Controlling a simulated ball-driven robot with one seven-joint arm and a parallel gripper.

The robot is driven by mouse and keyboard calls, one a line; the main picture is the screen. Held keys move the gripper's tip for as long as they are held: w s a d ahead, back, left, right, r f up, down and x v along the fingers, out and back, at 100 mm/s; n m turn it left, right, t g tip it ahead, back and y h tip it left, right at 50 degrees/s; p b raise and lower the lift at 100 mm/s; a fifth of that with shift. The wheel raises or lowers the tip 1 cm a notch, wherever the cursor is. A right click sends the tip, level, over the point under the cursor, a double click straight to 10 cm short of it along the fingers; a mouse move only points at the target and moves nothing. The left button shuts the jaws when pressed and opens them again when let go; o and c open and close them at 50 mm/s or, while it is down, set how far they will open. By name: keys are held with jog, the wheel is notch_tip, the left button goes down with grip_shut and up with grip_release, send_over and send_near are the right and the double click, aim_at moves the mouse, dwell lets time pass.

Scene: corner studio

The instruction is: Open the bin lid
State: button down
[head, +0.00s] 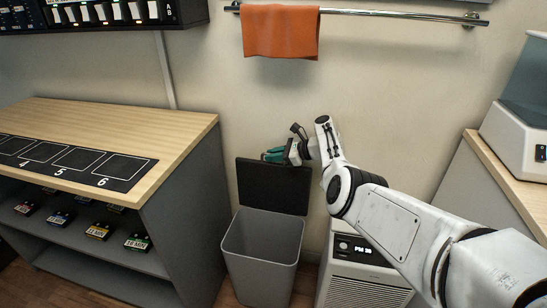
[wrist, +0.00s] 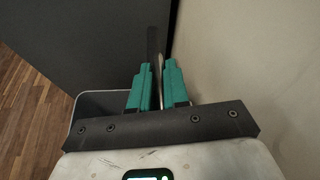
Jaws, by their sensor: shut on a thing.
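A grey bin (head: 262,250) stands on the floor against the wall, and its inside shows from above. Its dark lid (head: 273,190) is raised nearly upright at the back of the bin, near the wall. My gripper (head: 272,156), with teal fingers, is at the lid's top edge. In the wrist view, my gripper (wrist: 156,82) is shut on the lid (wrist: 152,45), which shows edge-on as a thin dark strip between the fingers. The bin's rim (wrist: 84,100) shows to the left below, and the fingers hide part of the lid.
A grey shelf unit with a wooden top (head: 125,125) stands close to the bin's left. A white appliance with a display (head: 362,262) stands at its right, under my arm. An orange towel (head: 281,32) hangs from a rail (head: 400,14) above.

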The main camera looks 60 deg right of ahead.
jog(key=shift+f, duration=0.1)
jog(key=c, duration=1.2)
grip_release()
jog(key=shift+s, duration=0.1)
jog(key=shift+s+d+r+p, duration=0.15)
jog(key=shift+s+r+p, duration=0.1)
jog(key=shift+r+p, duration=0.15)
jog(key=p+v, duration=0.4)
jog(key=v, duration=0.5)
jog(key=shift+s, duration=0.45)
